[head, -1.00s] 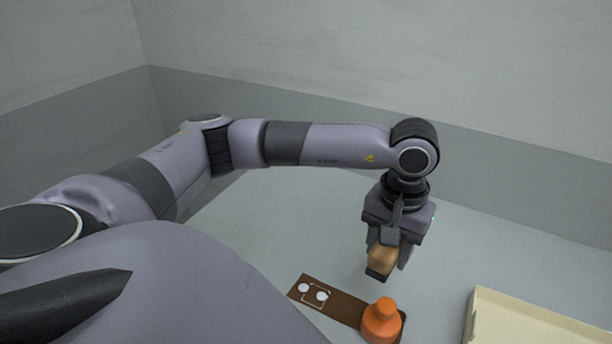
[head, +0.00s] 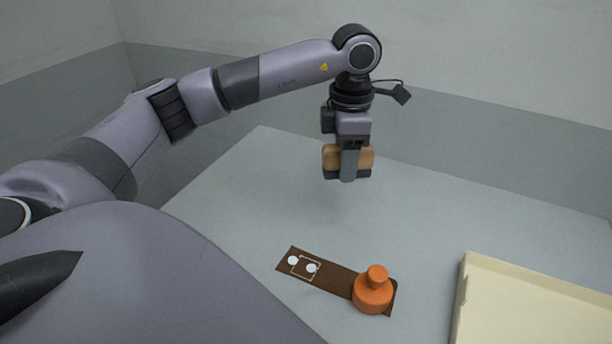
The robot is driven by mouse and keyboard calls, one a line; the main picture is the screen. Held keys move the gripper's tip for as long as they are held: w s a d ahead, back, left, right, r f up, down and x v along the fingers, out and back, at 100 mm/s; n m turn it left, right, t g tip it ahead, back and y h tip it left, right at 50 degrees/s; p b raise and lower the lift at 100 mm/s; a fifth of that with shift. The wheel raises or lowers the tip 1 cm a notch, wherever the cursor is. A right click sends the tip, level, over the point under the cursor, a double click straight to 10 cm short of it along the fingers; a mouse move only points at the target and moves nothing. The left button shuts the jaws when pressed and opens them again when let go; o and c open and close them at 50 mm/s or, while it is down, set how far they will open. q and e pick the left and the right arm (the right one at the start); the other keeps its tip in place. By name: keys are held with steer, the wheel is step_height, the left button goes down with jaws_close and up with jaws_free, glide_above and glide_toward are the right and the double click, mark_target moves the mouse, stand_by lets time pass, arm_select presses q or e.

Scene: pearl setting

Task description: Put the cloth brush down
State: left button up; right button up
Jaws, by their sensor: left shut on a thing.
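The cloth brush (head: 364,158) has a tan wooden body with a dark underside. My left gripper (head: 348,168) points down and is shut on the brush, with one finger across its near face. It holds the brush in the air above the back part of the pale table (head: 230,185). My right gripper is not in view.
A brown strip (head: 335,279) lies on the table with two white round pieces (head: 302,264) and a thin square outline at its left end. An orange knobbed object (head: 373,291) stands on its right end. A cream tray (head: 530,305) is at right. The table's back and left are clear.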

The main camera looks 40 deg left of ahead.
arm_select(q)
steer(key=a+r+n+b, duration=0.1)
steer(key=a+n, duration=0.4)
steer(key=n, duration=1)
steer(key=w+a+r+n+b, duration=0.1)
steer(key=a+r+n, duration=0.3)
steer(key=n, duration=1.1)
steer(key=shift+a+b, duration=0.5)
steer(key=shift+a, duration=0.05)
